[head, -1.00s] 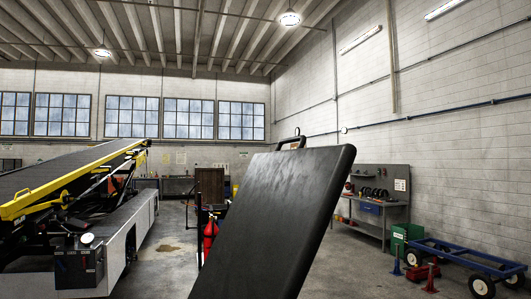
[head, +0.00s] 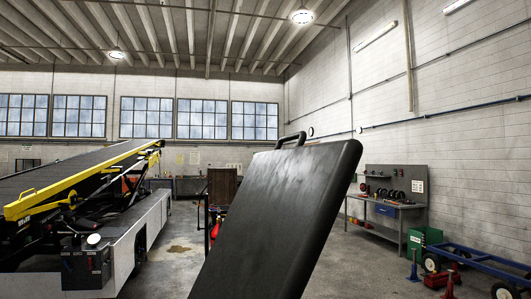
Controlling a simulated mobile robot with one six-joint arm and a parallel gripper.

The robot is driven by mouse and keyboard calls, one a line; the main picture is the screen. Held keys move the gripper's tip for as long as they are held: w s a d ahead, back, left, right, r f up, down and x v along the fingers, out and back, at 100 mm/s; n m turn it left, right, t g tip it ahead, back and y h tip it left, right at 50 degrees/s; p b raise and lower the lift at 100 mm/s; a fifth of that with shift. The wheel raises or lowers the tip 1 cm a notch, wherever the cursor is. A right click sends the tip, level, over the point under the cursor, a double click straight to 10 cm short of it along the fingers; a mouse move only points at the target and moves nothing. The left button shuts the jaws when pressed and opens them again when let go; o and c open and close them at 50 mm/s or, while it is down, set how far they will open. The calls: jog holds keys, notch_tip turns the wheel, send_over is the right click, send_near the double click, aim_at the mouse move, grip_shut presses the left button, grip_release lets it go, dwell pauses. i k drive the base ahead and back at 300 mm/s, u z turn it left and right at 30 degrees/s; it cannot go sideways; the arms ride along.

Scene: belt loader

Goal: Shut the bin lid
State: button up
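In the head view a large dark flat panel with rounded corners and a handle (head: 291,139) on its top edge rises from the bottom of the picture. It looks like the bin lid (head: 280,205), standing up and leaning to the right. The bin under it is out of the picture. My gripper is not in view, and no part of my arm shows clearly.
A belt loader (head: 110,235) with yellow rails stands at the left. A workbench (head: 385,212) stands against the right wall, with a green box (head: 424,240) and a blue cart (head: 475,258) near it. A red extinguisher (head: 214,229) is partly hidden behind the panel. Open floor lies between loader and bench.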

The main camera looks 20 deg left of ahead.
aim_at(269, 243)
jog(key=u, duration=0.65)
jog(key=i, duration=0.85)
jog(key=u, duration=0.45)
